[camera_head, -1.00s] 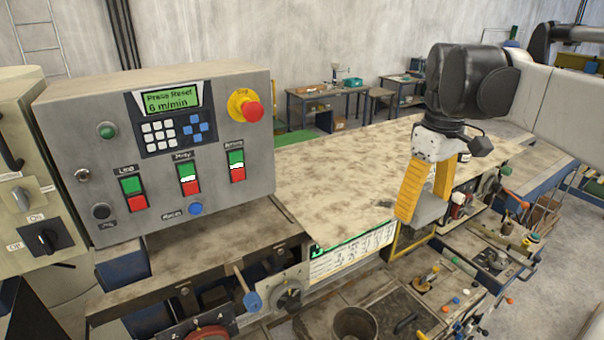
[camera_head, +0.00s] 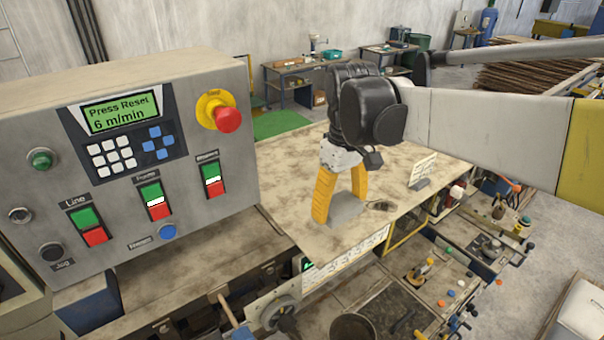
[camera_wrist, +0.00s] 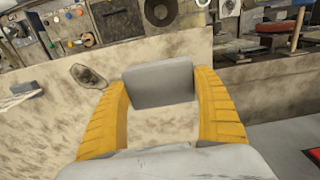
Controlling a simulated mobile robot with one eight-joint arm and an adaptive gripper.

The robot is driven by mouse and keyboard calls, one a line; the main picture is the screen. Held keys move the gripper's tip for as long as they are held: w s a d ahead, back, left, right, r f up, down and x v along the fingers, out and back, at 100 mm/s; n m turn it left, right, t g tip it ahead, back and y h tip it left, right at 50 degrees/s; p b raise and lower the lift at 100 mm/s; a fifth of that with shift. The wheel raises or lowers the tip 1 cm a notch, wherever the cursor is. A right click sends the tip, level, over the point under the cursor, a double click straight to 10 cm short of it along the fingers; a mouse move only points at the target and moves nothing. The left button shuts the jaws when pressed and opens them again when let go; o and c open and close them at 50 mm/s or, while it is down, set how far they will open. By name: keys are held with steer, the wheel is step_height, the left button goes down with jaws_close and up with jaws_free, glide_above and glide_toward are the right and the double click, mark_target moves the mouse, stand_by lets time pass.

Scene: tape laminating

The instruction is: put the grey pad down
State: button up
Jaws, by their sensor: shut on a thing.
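The grey pad (camera_head: 346,208) is a flat grey plate held between the yellow fingers of my gripper (camera_head: 338,210). In the wrist view the pad (camera_wrist: 158,84) spans the space between both fingertips of my gripper (camera_wrist: 160,82), which is shut on it. The pad is over the worn beige tabletop (camera_head: 285,170), near its front edge. I cannot tell whether its lower edge touches the surface.
A small dark oval item (camera_head: 380,206) lies right of the pad, and a small sign (camera_head: 422,170) stands farther right. The control panel (camera_head: 130,150) rises at the left. The tabletop behind the gripper is largely clear. A cluttered tool bench (camera_head: 440,285) lies in front.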

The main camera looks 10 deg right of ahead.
mark_target(335, 230)
steer(key=shift+a+f, duration=0.35)
steer(key=shift+f, duration=0.2)
step_height(335, 230, down, 4)
steer(key=shift+w+r+p, duration=0.1)
steer(key=shift+r+p, duration=0.15)
steer(key=shift+p, duration=0.25)
